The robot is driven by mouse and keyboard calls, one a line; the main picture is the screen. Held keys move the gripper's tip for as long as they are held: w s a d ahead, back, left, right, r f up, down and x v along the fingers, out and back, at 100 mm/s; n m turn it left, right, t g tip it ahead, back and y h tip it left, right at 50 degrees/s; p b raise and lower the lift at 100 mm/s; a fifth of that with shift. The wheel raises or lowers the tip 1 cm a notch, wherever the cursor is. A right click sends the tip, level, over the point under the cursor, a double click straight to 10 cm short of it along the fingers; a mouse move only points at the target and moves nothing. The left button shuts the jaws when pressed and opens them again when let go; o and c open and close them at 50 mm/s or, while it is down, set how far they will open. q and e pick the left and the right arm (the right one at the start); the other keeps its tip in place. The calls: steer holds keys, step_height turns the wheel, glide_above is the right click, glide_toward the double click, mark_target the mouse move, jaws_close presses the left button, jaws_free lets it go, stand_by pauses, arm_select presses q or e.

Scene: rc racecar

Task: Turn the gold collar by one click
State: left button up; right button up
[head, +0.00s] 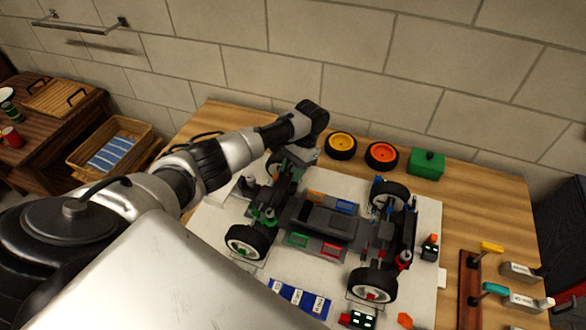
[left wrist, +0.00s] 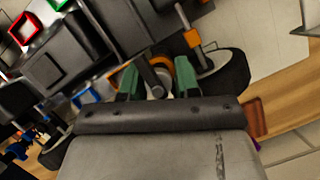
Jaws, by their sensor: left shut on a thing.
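The RC racecar (head: 325,218) stands on a pale mat, its wheels at the corners. My left gripper (head: 303,156) reaches down over the car's far left wheel area in the head view. In the left wrist view, the green fingers of my left gripper (left wrist: 158,78) are shut around a small part by a wheel (left wrist: 222,76). The gold collar (left wrist: 165,66) shows as an orange-gold piece between the fingers, partly hidden by a grey rod end. The gripper and arm hide the collar in the head view. My right gripper is not in view.
Yellow-rimmed (head: 341,146) and orange-rimmed (head: 381,156) wheels and a green box (head: 427,165) sit along the wall. A tool rack (head: 470,290) stands at right.

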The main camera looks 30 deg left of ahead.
arm_select(q)
steer(key=o, duration=0.9)
steer(key=shift+b+v, duration=0.6)
steer(key=shift+v, duration=4.9)
steer(key=shift+d, duration=0.1)
